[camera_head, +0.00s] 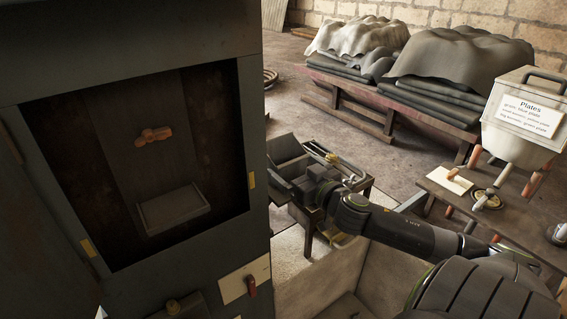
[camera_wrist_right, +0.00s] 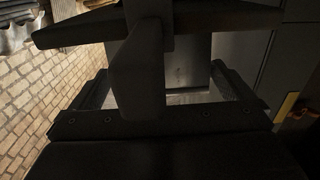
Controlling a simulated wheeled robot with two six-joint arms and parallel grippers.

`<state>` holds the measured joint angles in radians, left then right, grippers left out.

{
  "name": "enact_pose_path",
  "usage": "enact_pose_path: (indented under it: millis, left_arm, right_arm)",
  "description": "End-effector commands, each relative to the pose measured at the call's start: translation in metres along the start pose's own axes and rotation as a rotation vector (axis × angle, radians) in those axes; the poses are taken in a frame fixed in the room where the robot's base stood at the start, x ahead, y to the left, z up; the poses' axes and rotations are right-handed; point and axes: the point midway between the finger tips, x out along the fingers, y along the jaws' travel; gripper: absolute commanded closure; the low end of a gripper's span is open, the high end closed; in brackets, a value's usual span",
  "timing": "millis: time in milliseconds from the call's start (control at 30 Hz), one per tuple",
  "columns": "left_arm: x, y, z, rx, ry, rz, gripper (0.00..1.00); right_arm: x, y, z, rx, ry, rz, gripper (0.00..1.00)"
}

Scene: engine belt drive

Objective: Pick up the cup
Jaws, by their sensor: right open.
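I cannot make out a cup for certain in either view. My right gripper (camera_head: 318,188) reaches in from the lower right in the head view, over a small dark metal work table (camera_head: 362,188). In the right wrist view my right gripper (camera_wrist_right: 165,88) shows as two dark fingers set wide apart, open. A pale grey surface (camera_wrist_right: 190,98) shows between and beyond them, partly hidden by a dark upright bar; I cannot tell what it is. My left gripper is not in view.
A dark cabinet (camera_head: 255,200) with an open recess fills the left; an orange-brown handle (camera_head: 153,136) and a grey tray (camera_head: 174,209) are in it. A white container labelled "Plates" (camera_head: 520,139) stands at right.

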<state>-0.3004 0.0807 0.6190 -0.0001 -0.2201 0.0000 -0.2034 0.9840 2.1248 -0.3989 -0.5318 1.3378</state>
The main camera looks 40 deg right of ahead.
Motion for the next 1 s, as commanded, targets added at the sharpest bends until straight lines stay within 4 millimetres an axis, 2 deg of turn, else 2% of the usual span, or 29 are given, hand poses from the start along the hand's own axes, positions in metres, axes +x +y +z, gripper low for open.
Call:
enact_pose_path:
  millis: [133, 400, 700, 1000]
  left_arm:
    - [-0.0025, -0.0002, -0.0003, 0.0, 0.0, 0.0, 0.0]
    - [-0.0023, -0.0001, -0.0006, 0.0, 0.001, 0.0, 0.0]
    - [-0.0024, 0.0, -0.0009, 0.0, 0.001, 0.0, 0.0]
    - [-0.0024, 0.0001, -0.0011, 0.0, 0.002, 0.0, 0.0]
  right_arm:
    - [0.0106, -0.0006, -0.0007, 0.002, 0.0, -0.001, 0.0]
    - [0.0124, -0.0006, 0.0, 0.0, 0.0, -0.002, 0.0]
    - [0.0122, -0.0008, -0.0004, 0.0, 0.0, -0.002, 0.36]
    - [0.0122, -0.0008, -0.0024, -0.001, 0.001, -0.003, 0.36]
